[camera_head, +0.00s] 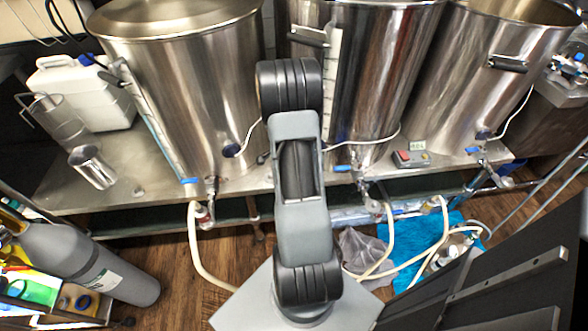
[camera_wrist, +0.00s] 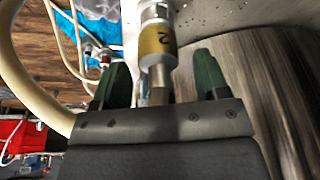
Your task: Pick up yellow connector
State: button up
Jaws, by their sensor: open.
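The yellow connector (camera_wrist: 155,42) shows in the wrist view as a metal cylindrical fitting with a yellow band marked with a dark "2". It is at the upper middle, with a narrower metal stem running down toward my gripper's body. My gripper (camera_wrist: 160,82) is open, its two green fingers on either side of this stem. I see a gap on each side and cannot tell whether anything touches. In the head view my arm fills the middle, and my gripper is hidden behind it. I cannot make out the yellow connector clearly there.
Three large steel kettles, one at left (camera_head: 185,95), stand on a steel bench (camera_head: 75,185). Pale hoses (camera_head: 196,250) hang from the valves. A blue cloth (camera_head: 410,240) lies at lower right. Wooden floor shows between.

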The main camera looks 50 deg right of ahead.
jog(key=shift+x, duration=1)
jog(key=shift+c, duration=0.4)
jog(key=c, duration=1)
jog(key=shift+r, duration=0.1)
jog(key=shift+r, duration=0.6)
notch_tip(320, 180, up, 2)
jog(key=shift+r+p, duration=0.15)
jog(key=shift+p, duration=0.15)
jog(key=s+a+r, duration=0.3)
jog(key=s+a+r+p, duration=0.1)
jog(key=s+a+r, duration=0.2)
jog(key=s, duration=0.1)
jog(key=s+a+r, duration=0.3)
jog(key=shift+s+a+r, duration=0.15)
jog(key=shift+s+r, duration=0.05)
jog(key=shift+s, duration=0.15)
